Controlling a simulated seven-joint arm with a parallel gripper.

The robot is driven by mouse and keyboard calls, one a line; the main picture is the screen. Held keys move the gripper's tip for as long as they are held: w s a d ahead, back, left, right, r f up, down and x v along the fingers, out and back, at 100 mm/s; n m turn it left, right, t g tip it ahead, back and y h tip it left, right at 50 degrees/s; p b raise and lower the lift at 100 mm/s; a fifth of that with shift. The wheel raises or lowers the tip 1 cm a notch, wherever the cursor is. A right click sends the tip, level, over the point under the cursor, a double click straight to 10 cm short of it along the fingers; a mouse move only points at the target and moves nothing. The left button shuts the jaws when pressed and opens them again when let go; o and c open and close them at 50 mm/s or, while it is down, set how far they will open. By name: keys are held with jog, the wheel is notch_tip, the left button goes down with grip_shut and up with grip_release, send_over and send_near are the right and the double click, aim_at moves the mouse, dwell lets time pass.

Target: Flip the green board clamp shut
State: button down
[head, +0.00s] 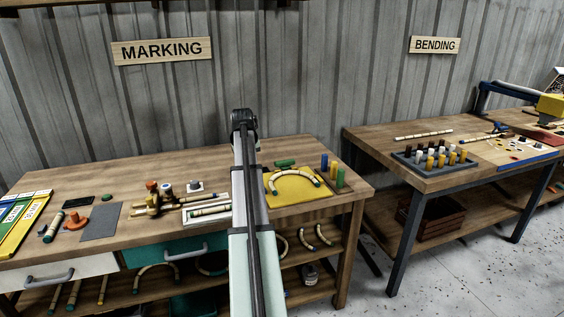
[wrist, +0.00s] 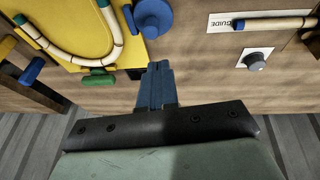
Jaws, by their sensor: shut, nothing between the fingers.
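The green board clamp (head: 285,163) sits at the far edge of the yellow board (head: 318,192). In the wrist view the clamp (wrist: 98,80) is a green bar beside the board's lower edge; I cannot tell how far its lever is turned. My gripper (wrist: 158,68) is shut and empty, its dark blue fingers to the right of the clamp and apart from it in the picture. In the head view my arm rises across the table, and the fingertips cannot be made out. A blue round knob (wrist: 153,16) shows at the board's corner in the wrist view.
A bent rattan piece (head: 294,176) lies on the board. Blue, yellow and green pegs (head: 333,171) stand to its right. A grey knob on a white plate (wrist: 256,62) and a guide with a rattan stick (wrist: 275,22) lie across from the board. The table's back strip is mostly clear.

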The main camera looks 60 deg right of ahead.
aim_at(283, 161)
jog(key=s+d, duration=0.4)
jog(key=d, duration=0.4)
jog(key=s+d+t, duration=0.1)
jog(key=s+d, duration=0.4)
jog(key=d, duration=0.3)
jog(key=shift+s+r+m, duration=0.3)
jog(key=x, duration=0.9)
jog(key=shift+w+a+f, duration=0.1)
jog(key=shift+w+f, duration=0.15)
jog(key=shift+w+d+f, duration=0.25)
jog(key=shift+w+d, duration=0.8)
jog(key=shift+d, duration=0.05)
jog(key=shift+w+d, duration=0.35)
jog(key=shift+w, duration=0.05)
